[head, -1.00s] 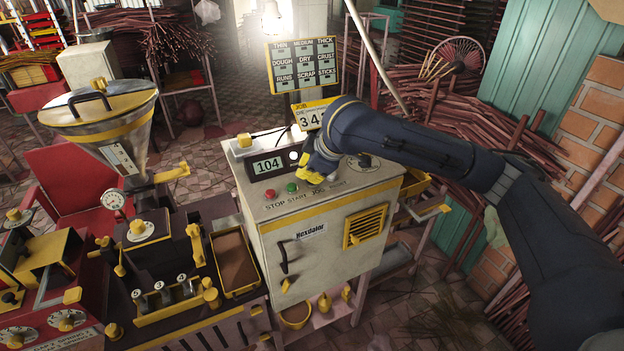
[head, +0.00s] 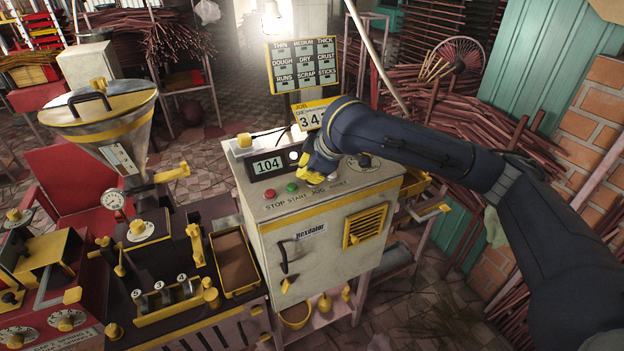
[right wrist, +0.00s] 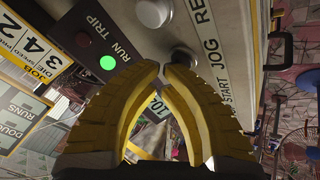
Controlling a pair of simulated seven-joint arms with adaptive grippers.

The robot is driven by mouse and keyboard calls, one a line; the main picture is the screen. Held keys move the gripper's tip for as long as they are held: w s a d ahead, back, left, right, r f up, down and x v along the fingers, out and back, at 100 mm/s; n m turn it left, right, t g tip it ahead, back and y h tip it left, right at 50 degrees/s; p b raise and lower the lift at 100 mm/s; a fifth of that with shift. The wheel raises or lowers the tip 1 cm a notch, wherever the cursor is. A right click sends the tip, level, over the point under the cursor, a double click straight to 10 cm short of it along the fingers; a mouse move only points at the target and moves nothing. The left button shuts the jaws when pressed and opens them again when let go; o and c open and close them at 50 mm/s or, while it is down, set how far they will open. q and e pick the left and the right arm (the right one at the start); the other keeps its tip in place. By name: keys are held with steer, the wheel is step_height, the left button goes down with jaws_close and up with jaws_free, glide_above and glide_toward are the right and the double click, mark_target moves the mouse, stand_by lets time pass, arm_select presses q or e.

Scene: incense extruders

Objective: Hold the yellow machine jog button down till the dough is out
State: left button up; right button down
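The machine is a cream control cabinet with yellow trim (head: 322,240). Its sloped top has a red stop button (head: 270,194), a green start button (head: 292,187) and the labels START, JOG and RESET. My right gripper (head: 318,178) is down at the jog position, covering part of it. In the right wrist view its yellow fingers (right wrist: 164,70) are closed together, with nothing between the tips. The left gripper is out of view.
The green run lamp (right wrist: 107,62) is lit. A job card (head: 312,117) stands behind the gripper. On the left are a metal hopper (head: 105,122), a pressure gauge (head: 113,199) and a yellow-rimmed tray (head: 257,287) of brown material.

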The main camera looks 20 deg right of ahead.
steer(key=shift+r, duration=0.2)
stand_by(0.3)
steer(key=shift+r, duration=0.75)
steer(key=shift+r, duration=0.1)
steer(key=shift+r, duration=2.4)
